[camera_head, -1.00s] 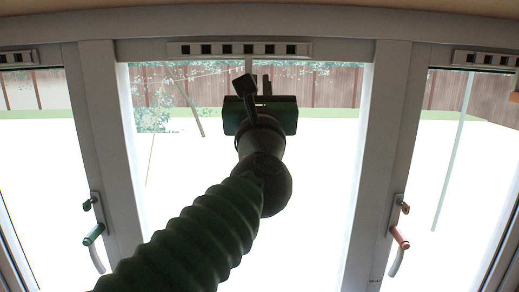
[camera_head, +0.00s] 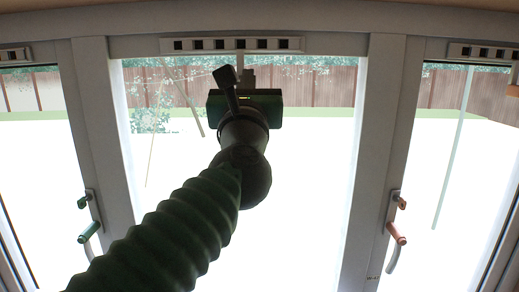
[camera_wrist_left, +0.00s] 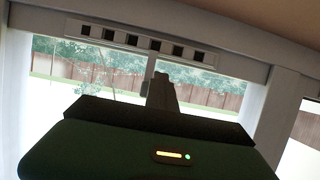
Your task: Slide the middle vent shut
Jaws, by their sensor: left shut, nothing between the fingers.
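The middle vent (camera_head: 169,46) is a pale strip with a row of dark square openings above the middle window. It also shows in the left wrist view (camera_wrist_left: 215,64), its dark openings visible there too. My left gripper (camera_head: 243,66) is shut and empty, with its fingers pointing up at the lower edge of the vent near its middle. In the left wrist view the fingers (camera_wrist_left: 153,75) rise just below the vent. I cannot tell whether the fingertips touch it. My right gripper is not in view.
Further vents sit at the upper left (camera_head: 14,55) and upper right (camera_head: 482,53). A green window handle (camera_head: 88,232) is at the left and a red one (camera_head: 397,234) at the right, on the frame posts. A fence (camera_head: 310,88) shows outside.

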